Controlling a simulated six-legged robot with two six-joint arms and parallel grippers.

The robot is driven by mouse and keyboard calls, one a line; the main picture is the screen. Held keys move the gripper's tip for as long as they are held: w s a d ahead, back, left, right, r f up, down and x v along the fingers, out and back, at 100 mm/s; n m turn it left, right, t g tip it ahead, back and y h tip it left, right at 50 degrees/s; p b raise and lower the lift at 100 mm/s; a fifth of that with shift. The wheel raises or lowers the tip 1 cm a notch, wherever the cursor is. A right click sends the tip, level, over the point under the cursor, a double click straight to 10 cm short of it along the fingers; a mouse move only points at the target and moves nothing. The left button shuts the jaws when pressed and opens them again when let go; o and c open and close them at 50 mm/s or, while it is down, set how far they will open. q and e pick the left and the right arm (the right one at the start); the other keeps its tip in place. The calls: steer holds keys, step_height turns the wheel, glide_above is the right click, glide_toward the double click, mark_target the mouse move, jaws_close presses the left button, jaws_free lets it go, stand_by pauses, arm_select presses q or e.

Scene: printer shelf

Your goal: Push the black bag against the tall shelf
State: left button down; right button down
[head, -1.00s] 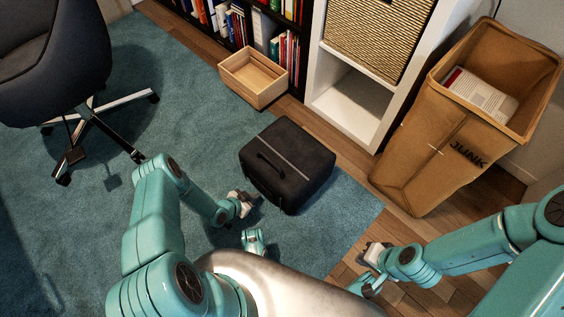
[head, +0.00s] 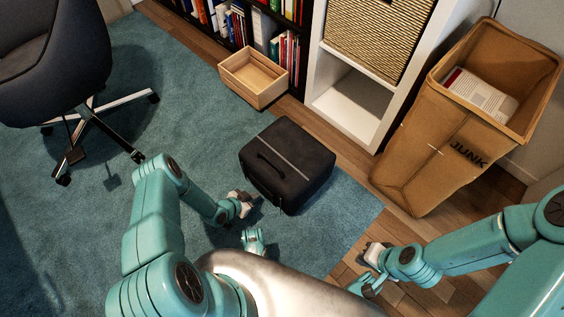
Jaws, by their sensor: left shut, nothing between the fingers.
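The black bag (head: 288,165) sits on the teal rug in the middle of the head view, with a handle on its top and a grey line across it. The tall shelf (head: 317,50) is white and stands beyond the bag to the upper right, with a strip of wood floor between them. My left gripper (head: 247,201) is shut and empty at the bag's near left side; I cannot tell whether it touches the bag. My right gripper (head: 367,262) is low over the wood floor, right of the bag and apart from it; its fingers are too small to read.
A wooden crate (head: 254,92) stands by the dark bookcase (head: 247,12) behind the bag. A brown junk bin (head: 420,165) stands right of the shelf. An office chair (head: 55,60) is at the upper left. The rug (head: 200,130) left of the bag is clear.

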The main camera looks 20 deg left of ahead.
arm_select(q)
steer(key=shift+w+d+b, duration=0.4)
steer(key=shift+w+b, duration=0.05)
steer(key=shift+w, duration=0.45)
steer(key=shift+w+d+b, duration=0.35)
steer(key=shift+w+b, duration=0.1)
steer(key=shift+w, duration=0.5)
steer(key=shift+w+d+b, duration=0.4)
steer(key=shift+w+b, duration=0.05)
steer(key=shift+w, duration=0.45)
steer(key=shift+w+d, duration=0.2)
steer(key=shift+w, duration=0.3)
steer(key=shift+w+d+f+b, duration=0.1)
steer(key=shift+w+d+b, duration=0.2)
steer(key=shift+w+b, duration=0.35)
steer(key=shift+w+d+r+b, duration=0.1)
steer(key=shift+w+d+b, duration=0.3)
steer(key=shift+w, duration=0.4)
steer(key=shift+w+d+f+b, duration=0.1)
steer(key=shift+w+d+b, duration=0.15)
steer(key=shift+w+b, duration=0.45)
steer(key=shift+w+d, duration=0.1)
steer(key=shift+w, duration=0.2)
steer(key=shift+w+d, duration=0.3)
steer(key=shift+w, duration=0.5)
